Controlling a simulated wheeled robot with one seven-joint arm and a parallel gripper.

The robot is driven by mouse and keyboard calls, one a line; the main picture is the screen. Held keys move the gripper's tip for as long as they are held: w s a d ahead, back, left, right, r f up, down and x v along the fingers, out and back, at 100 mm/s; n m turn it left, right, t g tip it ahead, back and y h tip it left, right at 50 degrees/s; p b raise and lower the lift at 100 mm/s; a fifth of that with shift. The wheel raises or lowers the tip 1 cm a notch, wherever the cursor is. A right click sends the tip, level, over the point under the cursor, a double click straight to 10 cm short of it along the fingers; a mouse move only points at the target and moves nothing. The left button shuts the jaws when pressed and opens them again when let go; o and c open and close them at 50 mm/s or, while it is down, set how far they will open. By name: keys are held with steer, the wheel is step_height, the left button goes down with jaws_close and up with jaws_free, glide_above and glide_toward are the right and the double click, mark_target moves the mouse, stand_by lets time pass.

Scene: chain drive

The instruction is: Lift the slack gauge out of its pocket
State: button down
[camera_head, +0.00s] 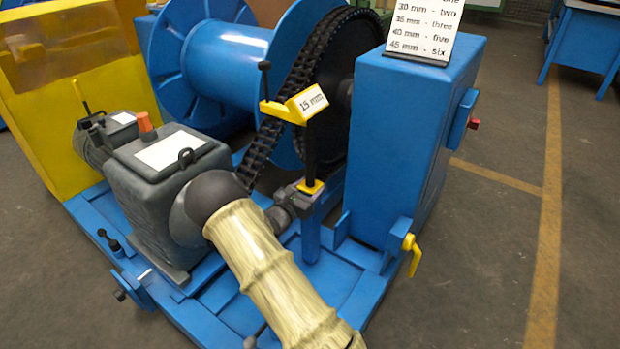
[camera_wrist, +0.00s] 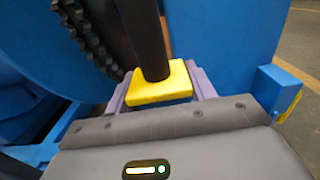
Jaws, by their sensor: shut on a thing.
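The slack gauge has a yellow head (camera_head: 294,105) with a "15 mm" plate, a dark upright stem (camera_head: 310,150) and a yellow collar (camera_head: 311,187). It stands upright over a blue post (camera_head: 310,235), which carries its pocket. My gripper (camera_head: 303,192) is shut on the gauge low down, at the collar. In the wrist view the yellow collar (camera_wrist: 160,82) and the dark stem (camera_wrist: 143,38) sit between my two purple-grey fingers (camera_wrist: 159,86). The pocket opening is hidden, and I cannot tell whether the collar rests on the post or is raised from it.
The chain (camera_head: 285,100) runs close to the left of the gauge, down from the blue drum (camera_head: 228,65). A blue cabinet (camera_head: 408,140) with a number card (camera_head: 425,28) stands close on the right. A grey motor housing (camera_head: 165,190) is at left. Clear floor lies farther right.

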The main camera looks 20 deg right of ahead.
mark_target(308, 162)
steer(key=shift+r, duration=0.25)
step_height(308, 162, up, 10)
steer(key=p, duration=0.5)
steer(key=shift+d, duration=0.1)
steer(key=shift+f, duration=0.1)
